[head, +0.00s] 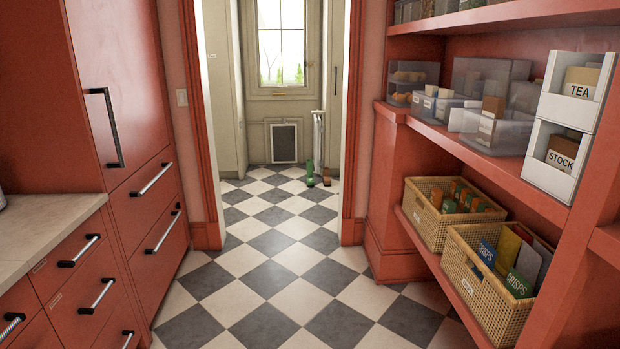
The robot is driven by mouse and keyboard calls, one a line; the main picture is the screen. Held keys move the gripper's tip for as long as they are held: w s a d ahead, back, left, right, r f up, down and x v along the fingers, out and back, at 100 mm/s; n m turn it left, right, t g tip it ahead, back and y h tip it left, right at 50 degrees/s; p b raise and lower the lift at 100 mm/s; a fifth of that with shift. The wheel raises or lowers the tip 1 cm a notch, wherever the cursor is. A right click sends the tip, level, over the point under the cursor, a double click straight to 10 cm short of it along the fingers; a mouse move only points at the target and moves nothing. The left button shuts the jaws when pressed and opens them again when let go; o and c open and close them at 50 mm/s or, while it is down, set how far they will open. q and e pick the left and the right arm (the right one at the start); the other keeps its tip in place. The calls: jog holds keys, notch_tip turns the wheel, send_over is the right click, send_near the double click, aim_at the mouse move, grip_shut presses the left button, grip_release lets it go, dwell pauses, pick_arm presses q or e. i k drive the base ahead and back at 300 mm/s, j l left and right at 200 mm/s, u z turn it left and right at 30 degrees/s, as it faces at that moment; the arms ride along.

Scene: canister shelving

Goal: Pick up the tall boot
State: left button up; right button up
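Through the doorway at the far end of the passage, a small green upright item (309,173) stands on the checkered floor. A small brown item (326,177) stands just to its right. Either could be footwear, but they are too small to tell which is the tall boot. A slim pale upright object (318,138) rises right behind them. Neither of my grippers shows in the head view.
The checkered floor (272,247) is clear up to the doorway. Red cabinets with drawers (150,215) line the left. Red shelves on the right hold wicker baskets (468,283), clear bins and white boxes (543,170). A back door (284,140) with a pet flap closes the far end.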

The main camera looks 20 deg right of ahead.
aim_at(310, 180)
jog(key=i+z, duration=0.2)
jog(key=i, duration=0.7)
jog(key=i+z, duration=0.1)
jog(key=i, duration=6.35)
jog(key=i+j+z, duration=0.15)
jog(key=i+z, duration=0.3)
jog(key=i, duration=0.15)
jog(key=i+j+z, duration=0.45)
jog(key=i, duration=0.15)
jog(key=i+j+z, duration=0.45)
jog(key=i+j, duration=0.05)
